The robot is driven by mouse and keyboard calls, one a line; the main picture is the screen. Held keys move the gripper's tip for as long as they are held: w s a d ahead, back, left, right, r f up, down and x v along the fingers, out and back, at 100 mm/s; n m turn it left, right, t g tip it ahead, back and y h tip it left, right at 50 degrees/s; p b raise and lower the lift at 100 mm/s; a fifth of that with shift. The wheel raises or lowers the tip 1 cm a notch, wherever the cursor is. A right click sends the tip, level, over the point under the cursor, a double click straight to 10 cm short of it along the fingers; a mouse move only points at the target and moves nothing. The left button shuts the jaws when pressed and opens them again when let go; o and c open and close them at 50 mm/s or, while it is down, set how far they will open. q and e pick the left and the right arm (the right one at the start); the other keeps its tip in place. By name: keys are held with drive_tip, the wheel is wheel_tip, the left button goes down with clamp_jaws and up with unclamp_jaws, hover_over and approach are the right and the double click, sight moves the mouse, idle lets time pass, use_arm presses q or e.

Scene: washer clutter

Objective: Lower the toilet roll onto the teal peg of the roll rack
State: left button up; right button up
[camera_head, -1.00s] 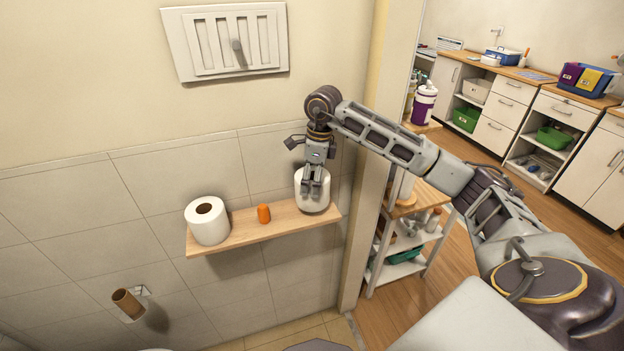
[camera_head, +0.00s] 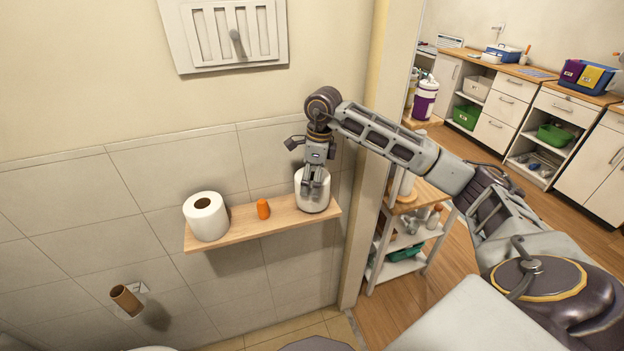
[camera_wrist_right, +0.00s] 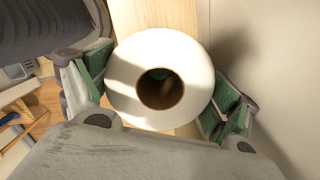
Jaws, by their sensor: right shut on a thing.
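My right gripper (camera_head: 314,188) is shut on a white toilet roll (camera_head: 312,203) at the right end of the wooden roll rack (camera_head: 272,229). The roll is upright. In the right wrist view, the roll (camera_wrist_right: 190,52) sits between green finger pads, and my right gripper (camera_wrist_right: 160,90) grips it from both sides. A small bit of teal (camera_wrist_right: 163,74) shows inside the dark core, probably the teal peg; the rest of it is hidden. I cannot tell whether the roll touches the rack board. My left gripper is not in view.
An orange peg (camera_head: 263,209) stands bare mid-rack. Another white roll (camera_head: 206,216) stands at the rack's left end. A brown cardboard tube (camera_head: 126,300) is on a wall holder below left. A wall edge (camera_head: 366,200) and a shelf cart (camera_head: 405,245) are close on the right.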

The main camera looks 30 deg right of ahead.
drive_tip(key=shift+f+b, duration=0.5)
drive_tip(key=shift+f, duration=0.15)
idle(0.3)
drive_tip(key=o, duration=0.8)
drive_tip(key=shift+r, duration=0.15)
drive_tip(key=shift+r+p, duration=2.2)
drive_tip(key=shift+r, duration=1.2)
drive_tip(key=shift+s, duration=0.1)
